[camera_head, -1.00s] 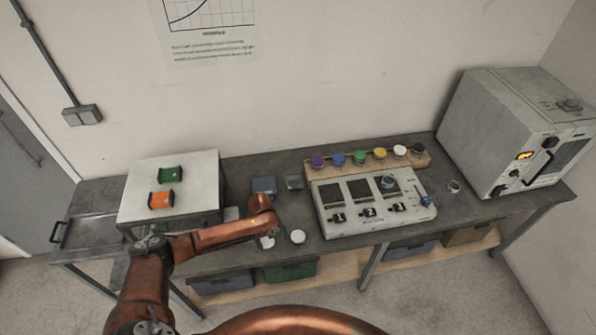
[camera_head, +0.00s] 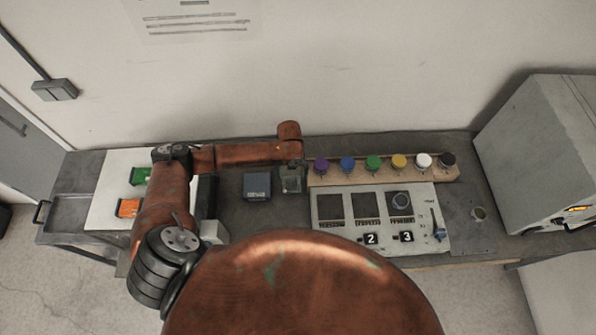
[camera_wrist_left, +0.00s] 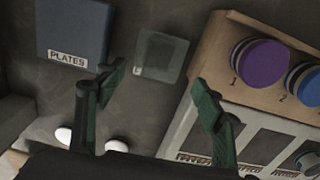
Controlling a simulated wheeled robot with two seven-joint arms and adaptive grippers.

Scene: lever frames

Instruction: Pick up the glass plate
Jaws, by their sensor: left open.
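The glass plate (camera_wrist_left: 162,56) is a small, see-through greenish square lying flat on the dark bench, in the left wrist view just beyond the fingertips. In the head view the glass plate (camera_head: 291,181) lies right of the blue box, partly covered by my left arm's end. My left gripper (camera_wrist_left: 157,82) has its two green fingers spread, empty, with the plate ahead of the gap between them. They do not appear to touch it. In the head view the gripper's fingers are hidden behind the arm. My right gripper is in neither view.
A blue box labelled PLATES (camera_wrist_left: 75,32) stands left of the plate. A wooden rack (camera_head: 440,172) with several coloured-lid jars and a white panel with numbered squares (camera_head: 375,232) stand close on the right. Two white round objects (camera_wrist_left: 90,140) lie near the left finger.

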